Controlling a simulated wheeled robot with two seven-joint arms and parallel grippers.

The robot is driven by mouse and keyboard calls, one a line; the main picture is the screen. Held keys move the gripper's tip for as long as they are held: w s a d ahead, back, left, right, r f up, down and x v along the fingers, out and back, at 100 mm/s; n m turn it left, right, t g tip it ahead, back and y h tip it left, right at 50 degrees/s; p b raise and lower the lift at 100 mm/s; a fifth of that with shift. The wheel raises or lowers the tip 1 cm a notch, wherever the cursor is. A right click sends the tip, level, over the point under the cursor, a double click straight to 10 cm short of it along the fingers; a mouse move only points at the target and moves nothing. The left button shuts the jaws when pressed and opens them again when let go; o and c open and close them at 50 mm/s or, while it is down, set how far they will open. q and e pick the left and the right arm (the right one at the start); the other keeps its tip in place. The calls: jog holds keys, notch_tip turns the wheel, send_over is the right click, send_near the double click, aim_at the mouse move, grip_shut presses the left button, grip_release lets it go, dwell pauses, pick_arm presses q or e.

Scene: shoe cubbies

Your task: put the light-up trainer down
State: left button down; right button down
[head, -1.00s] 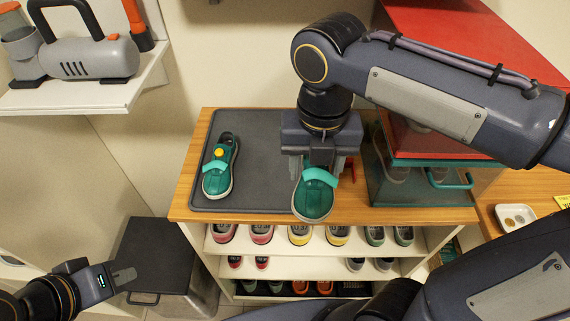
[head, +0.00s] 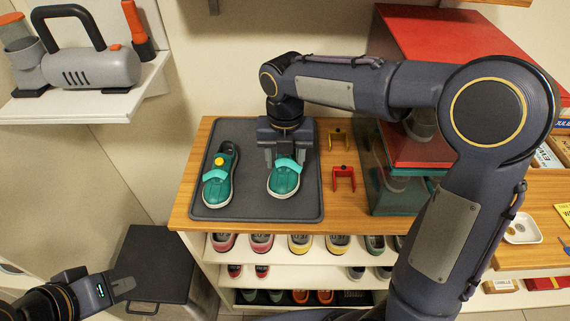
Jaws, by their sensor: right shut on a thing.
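The light-up trainer (head: 284,182), teal with a pale turquoise strap and a light sole, is in my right gripper (head: 284,158). The gripper is shut on its heel end from above, and the toe points toward the front edge. The trainer is over the right part of the dark grey mat (head: 254,207); whether its sole touches the mat I cannot tell. A matching teal trainer (head: 217,190) with a yellow button lies on the mat's left part, apart from it. My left gripper (head: 124,285) is at the lower left, away from the shoes; its finger gap is not clear.
A yellow bracket (head: 339,136) and a red bracket (head: 344,174) sit right of the mat. A red-topped glass case (head: 393,197) stands further right. Shoe cubbies (head: 290,252) are below the wooden top. A black-lidded bin (head: 152,262) stands near my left gripper.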

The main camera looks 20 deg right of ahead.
aim_at(285, 167)
jog(key=shift+w+f, duration=0.1)
jog(key=shift+f, duration=1.35)
jog(key=shift+f, duration=0.2)
jog(key=c, duration=0.6)
grip_release()
